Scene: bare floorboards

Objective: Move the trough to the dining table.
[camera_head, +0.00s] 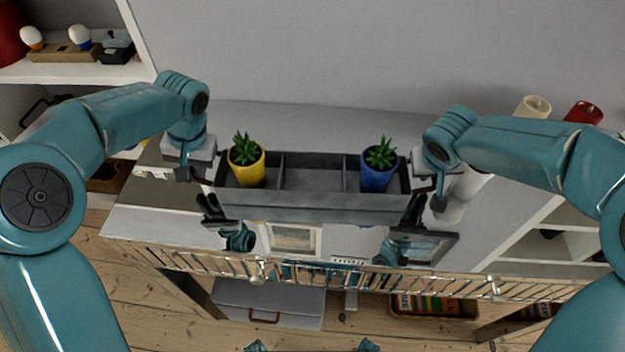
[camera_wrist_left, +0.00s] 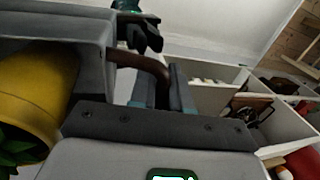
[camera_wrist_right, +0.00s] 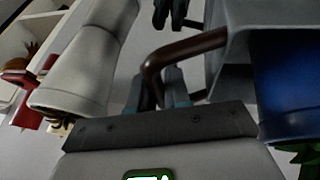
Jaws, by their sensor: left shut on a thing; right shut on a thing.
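The trough (camera_head: 318,207) is a long grey box with compartments and a brown bar handle at each end. A yellow pot (camera_head: 247,170) with a green plant stands in its left compartment, and a blue pot (camera_head: 376,178) with a plant in its right one. The middle compartment is empty. My left gripper (camera_head: 200,188) is shut on the left handle (camera_wrist_left: 148,66); my right gripper (camera_head: 424,190) is shut on the right handle (camera_wrist_right: 185,48). The trough looks about level; I cannot tell whether it touches the surface below. I cannot make out a dining table for certain.
A grey surface with a slatted metal rail (camera_head: 375,277) lies below the trough, with a framed picture (camera_head: 292,238) on it. White shelves (camera_head: 75,66) stand at the left. A wall closes the back.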

